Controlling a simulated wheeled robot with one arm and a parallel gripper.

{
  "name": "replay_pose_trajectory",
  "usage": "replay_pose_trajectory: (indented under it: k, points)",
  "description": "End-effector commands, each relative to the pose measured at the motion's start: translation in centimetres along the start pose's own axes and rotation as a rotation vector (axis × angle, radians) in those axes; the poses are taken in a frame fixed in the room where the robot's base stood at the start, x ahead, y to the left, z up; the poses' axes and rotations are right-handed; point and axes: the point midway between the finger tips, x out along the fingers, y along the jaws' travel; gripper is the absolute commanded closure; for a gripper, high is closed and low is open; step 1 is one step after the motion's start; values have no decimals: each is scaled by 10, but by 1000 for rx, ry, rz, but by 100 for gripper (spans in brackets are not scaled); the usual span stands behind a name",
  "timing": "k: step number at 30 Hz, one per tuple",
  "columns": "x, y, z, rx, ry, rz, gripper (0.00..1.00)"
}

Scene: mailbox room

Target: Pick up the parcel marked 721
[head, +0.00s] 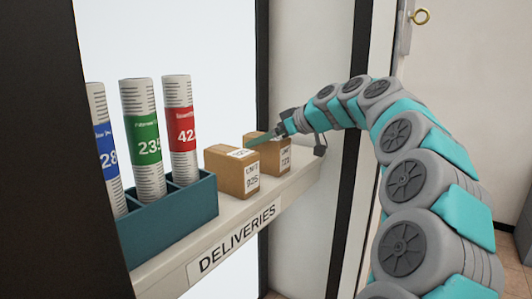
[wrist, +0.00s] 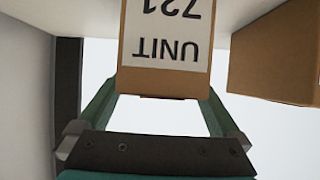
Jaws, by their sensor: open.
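The brown parcel marked UNIT 721 (head: 271,157) stands on the deliveries shelf, at the right end of the row. In the wrist view the same parcel (wrist: 165,78) shows with its label upside down. My gripper (head: 262,138) is at the top of this parcel in the head view and covers part of it. In the wrist view my gripper (wrist: 162,92) is open, with one teal finger on each side of the parcel's near end. I cannot tell whether the fingers touch it.
A second brown parcel, marked UNIT 025 (head: 230,178), stands close on the left; a brown box (wrist: 275,55) shows at right in the wrist view. A teal rack (head: 170,218) holds numbered tubes (head: 140,125). The shelf (head: 285,195) has a DELIVERIES label.

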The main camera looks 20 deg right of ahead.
Motion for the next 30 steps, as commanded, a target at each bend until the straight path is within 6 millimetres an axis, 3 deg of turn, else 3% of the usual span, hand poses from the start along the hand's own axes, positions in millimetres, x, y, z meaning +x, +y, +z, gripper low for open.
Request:
replay_pose_trajectory:
  k: [5, 12, 30]
  points:
    - [23, 0, 0, 0, 0, 0, 0]
    - [26, 1, 0, -1, 1, 2, 0]
    - [26, 1, 0, -1, 1, 2, 68]
